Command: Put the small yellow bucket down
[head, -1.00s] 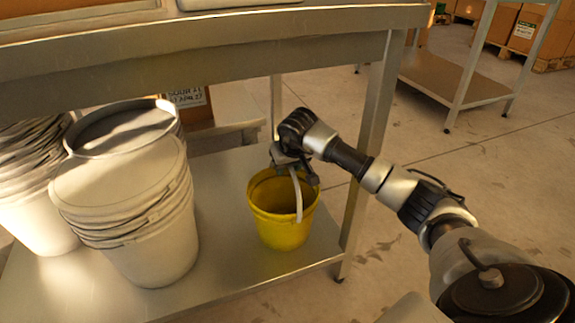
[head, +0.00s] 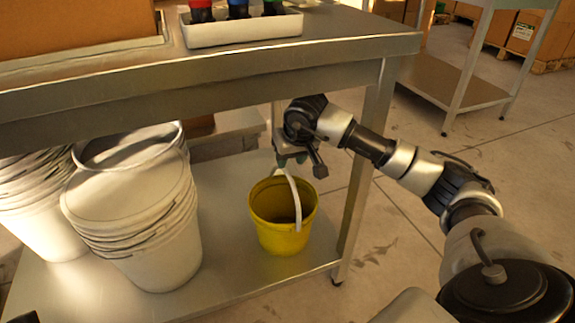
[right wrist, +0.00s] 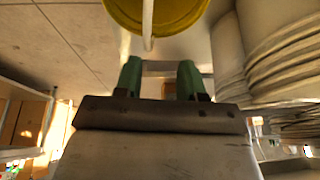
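The small yellow bucket (head: 282,231) stands upright on the lower metal shelf (head: 235,275), near its right end. Its pale handle (head: 297,200) is raised, with its top close under my right gripper (head: 285,160). In the right wrist view my right gripper (right wrist: 160,72) has its two green fingers apart, with nothing between them. The bucket (right wrist: 160,12) and its handle (right wrist: 148,28) show beyond the fingertips. The handle's top looks just clear of the fingers, though the gap is small. My left gripper is not clearly seen.
Stacks of white buckets (head: 150,240) stand left of the yellow bucket on the shelf. The tabletop edge (head: 250,58) hangs over my right gripper, and a table leg (head: 362,175) stands to its right. A white tray (head: 240,30) sits on top.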

